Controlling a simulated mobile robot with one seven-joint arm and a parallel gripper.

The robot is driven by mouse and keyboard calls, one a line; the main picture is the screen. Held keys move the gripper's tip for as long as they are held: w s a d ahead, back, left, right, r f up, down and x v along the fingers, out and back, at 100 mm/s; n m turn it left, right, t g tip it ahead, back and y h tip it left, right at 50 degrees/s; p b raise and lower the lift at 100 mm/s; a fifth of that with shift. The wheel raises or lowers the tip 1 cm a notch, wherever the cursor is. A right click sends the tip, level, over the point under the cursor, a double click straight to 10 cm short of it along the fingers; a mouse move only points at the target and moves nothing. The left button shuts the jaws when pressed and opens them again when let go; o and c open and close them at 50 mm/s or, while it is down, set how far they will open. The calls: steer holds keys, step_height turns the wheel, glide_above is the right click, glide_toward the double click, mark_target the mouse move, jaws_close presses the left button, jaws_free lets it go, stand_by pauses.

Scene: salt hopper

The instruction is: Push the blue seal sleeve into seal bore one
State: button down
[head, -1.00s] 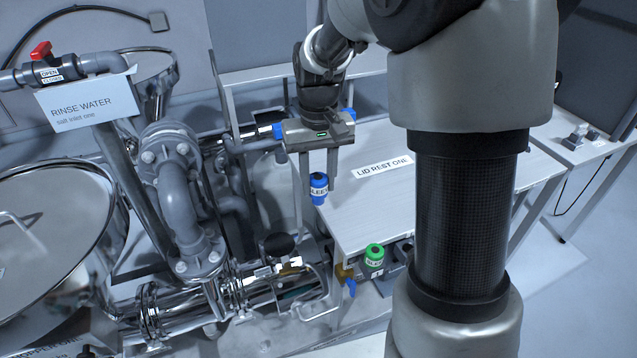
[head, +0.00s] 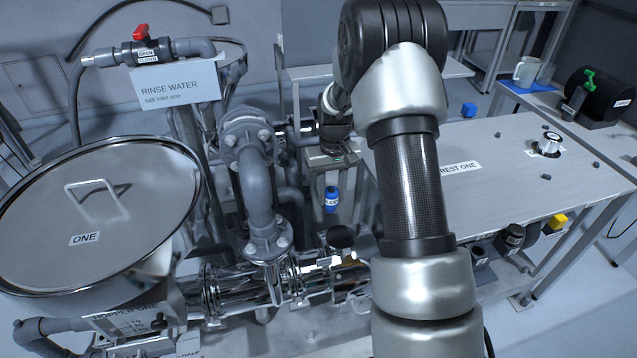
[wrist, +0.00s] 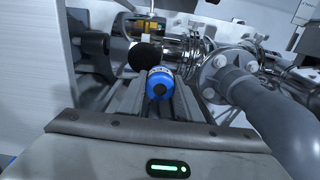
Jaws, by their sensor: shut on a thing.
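The blue seal sleeve (head: 332,199) hangs upright between the fingertips of my gripper (head: 331,196) in the head view. My gripper is shut on it, and the sleeve is in the air. In the wrist view the sleeve (wrist: 159,84) shows end-on between the two grey fingers. A dark round disc or opening (head: 341,236) lies on the steel pipework just below and slightly right of the sleeve in the head view. It also shows beyond the sleeve in the wrist view (wrist: 145,57). No label shows which part is seal bore one, so I cannot tell.
A grey bent pipe (head: 258,190) stands close left of my gripper. The lidded hopper one (head: 84,240) is further left. The lid rest table (head: 510,160) is on the right, with a yellow-topped part (head: 557,222) below its edge. My arm hides part of the table.

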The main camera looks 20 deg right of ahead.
steer(key=w+d+f, duration=0.2)
steer(key=d+f, duration=0.2)
steer(key=f, duration=0.5)
steer(key=shift+d, duration=0.3)
steer(key=shift+f+b, duration=2.1)
steer(key=shift+f, duration=0.75)
steer(key=shift+f+b, duration=1.75)
steer(key=shift+f, duration=0.35)
steer(key=c, duration=0.7)
jaws_free()
steer(key=shift+r, duration=0.1)
